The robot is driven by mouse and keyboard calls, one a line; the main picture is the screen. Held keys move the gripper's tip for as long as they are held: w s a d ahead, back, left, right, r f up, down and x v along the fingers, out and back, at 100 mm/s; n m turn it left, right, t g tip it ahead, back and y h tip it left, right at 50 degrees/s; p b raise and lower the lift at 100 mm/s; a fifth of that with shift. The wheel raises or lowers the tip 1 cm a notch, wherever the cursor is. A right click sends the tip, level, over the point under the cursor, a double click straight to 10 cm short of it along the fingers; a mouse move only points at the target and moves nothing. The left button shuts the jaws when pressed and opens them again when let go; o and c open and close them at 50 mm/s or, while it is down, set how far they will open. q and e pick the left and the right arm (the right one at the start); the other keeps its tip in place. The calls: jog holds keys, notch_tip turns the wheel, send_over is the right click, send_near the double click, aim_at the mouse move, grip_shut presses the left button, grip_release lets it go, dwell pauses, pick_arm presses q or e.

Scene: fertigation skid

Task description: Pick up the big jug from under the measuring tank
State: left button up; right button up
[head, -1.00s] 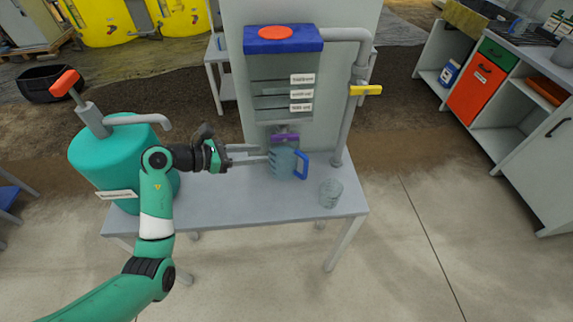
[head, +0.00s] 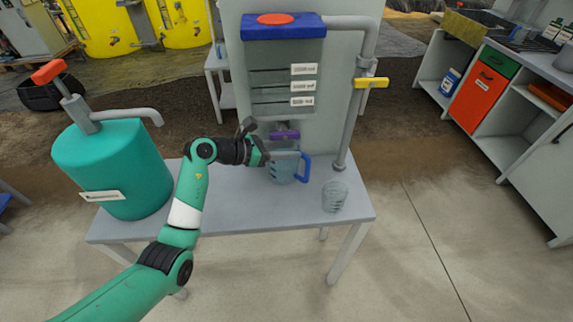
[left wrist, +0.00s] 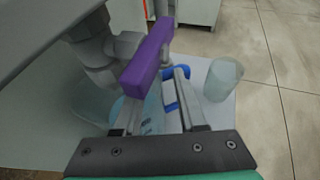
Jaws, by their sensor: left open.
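The big jug (head: 283,171), clear bluish with a blue handle on its right, stands upright on the grey bench under the measuring tank (head: 283,75). My left gripper (head: 287,156) is open at the jug's upper part, reaching in from the left. In the left wrist view the jug (left wrist: 153,118) sits between the two spread fingers, with its blue handle beyond the right finger. Whether a finger touches it I cannot tell. The tank's purple valve handle (left wrist: 148,58) is just above the jug and hides part of it. My right gripper is in neither view.
A smaller clear beaker (head: 335,197) stands right of the jug, near the bench's (head: 245,218) right end. A teal pump tank (head: 113,170) stands at the left. A grey pipe (head: 348,130) with a yellow lever rises behind the beaker.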

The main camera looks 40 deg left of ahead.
pick_arm(q)
grip_shut()
dwell(1.2)
